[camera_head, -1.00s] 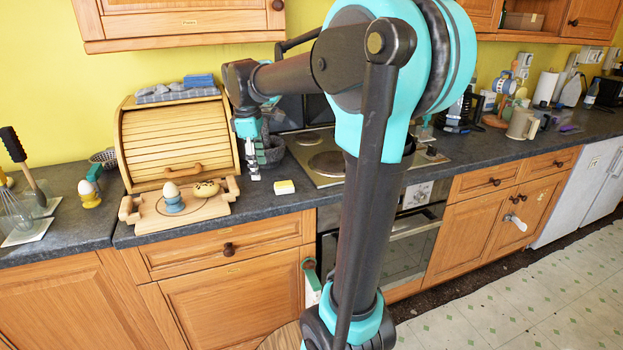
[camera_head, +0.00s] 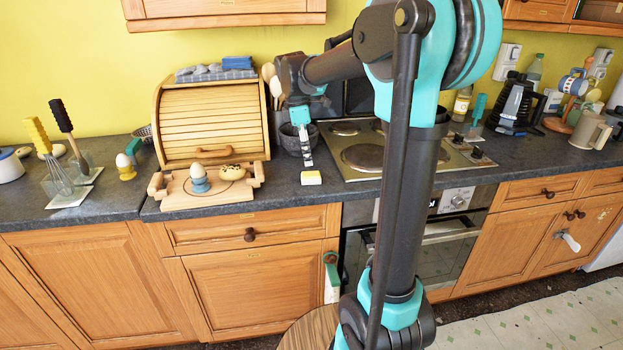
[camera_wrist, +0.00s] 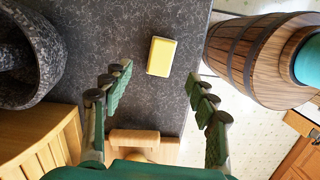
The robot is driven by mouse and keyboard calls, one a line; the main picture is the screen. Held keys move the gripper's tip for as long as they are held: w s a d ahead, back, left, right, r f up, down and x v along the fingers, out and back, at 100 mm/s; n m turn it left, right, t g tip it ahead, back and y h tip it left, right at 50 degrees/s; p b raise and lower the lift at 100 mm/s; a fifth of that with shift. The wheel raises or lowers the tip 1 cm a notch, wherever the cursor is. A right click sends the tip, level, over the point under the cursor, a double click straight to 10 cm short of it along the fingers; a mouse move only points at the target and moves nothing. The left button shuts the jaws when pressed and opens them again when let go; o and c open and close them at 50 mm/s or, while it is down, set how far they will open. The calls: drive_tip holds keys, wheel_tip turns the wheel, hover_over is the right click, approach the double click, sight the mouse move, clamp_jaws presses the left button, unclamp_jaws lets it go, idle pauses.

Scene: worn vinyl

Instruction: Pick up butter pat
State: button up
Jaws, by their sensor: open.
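The butter pat (camera_head: 311,178) is a small yellow block with a pale lower edge. It lies on the dark countertop near its front edge, between the bread box and the hob. In the wrist view the butter pat (camera_wrist: 161,56) lies beyond my fingertips, roughly midway between them. My gripper (camera_head: 307,160) hangs just above and behind the butter pat in the head view. In the wrist view my gripper (camera_wrist: 160,82) has its two green fingers spread wide, with nothing between them. No contact with the butter shows.
A stone mortar (camera_wrist: 28,60) stands close by on the left in the wrist view. A wooden bread box (camera_head: 212,125) and a board with an egg cup (camera_head: 200,186) are left of the butter. The hob (camera_head: 362,160) is right. A wooden barrel (camera_wrist: 262,55) stands beyond the counter edge.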

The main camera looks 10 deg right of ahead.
sight(311, 174)
drive_tip(key=shift+s+d+f, duration=0.1)
drive_tip(key=shift+d+f, duration=0.05)
drive_tip(key=shift+f, duration=1)
drive_tip(key=shift+w+d+f, duration=0.1)
drive_tip(key=shift+d+f, duration=0.1)
drive_tip(key=shift+f, duration=1)
drive_tip(key=shift+s+d+f, duration=0.1)
drive_tip(key=shift+d+f, duration=0.05)
drive_tip(key=shift+f, duration=1)
drive_tip(key=c, duration=1.3)
drive_tip(key=shift+o, duration=0.2)
drive_tip(key=shift+r, duration=0.1)
